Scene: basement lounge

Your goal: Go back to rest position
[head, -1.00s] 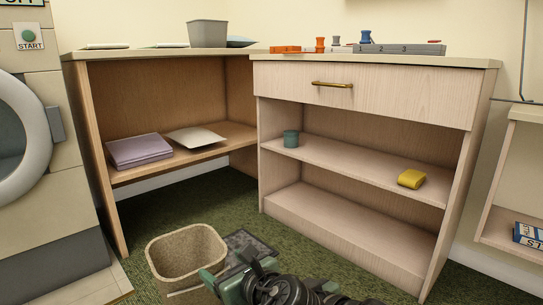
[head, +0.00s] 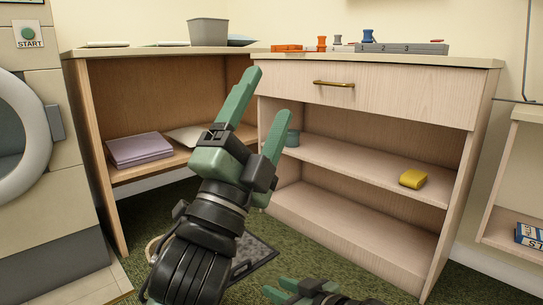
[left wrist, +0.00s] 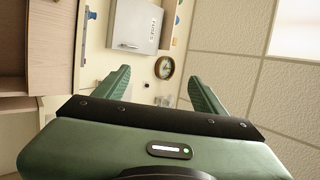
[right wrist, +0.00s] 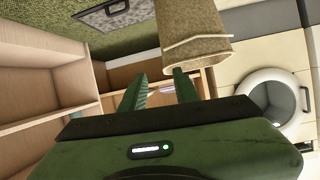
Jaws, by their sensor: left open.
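My left gripper (head: 266,97) is raised in the middle of the head view, fingers pointing up and apart, with nothing between them. Its spread fingers also show in the left wrist view (left wrist: 162,85). My right gripper (head: 275,287) is low at the bottom edge of the head view. In the right wrist view its fingers (right wrist: 160,85) are apart with an empty gap. A tan waste basket (right wrist: 197,35) shows beyond the right finger there; whether they touch is unclear. In the head view my left arm hides most of the basket.
A wooden corner shelf holds purple folders (head: 140,150). The drawer cabinet (head: 390,95) beside it holds a teal cup (head: 292,138) and a yellow item (head: 413,179). A washer-like machine (head: 30,135) stands left. Green carpet (head: 310,240) is open before the cabinet.

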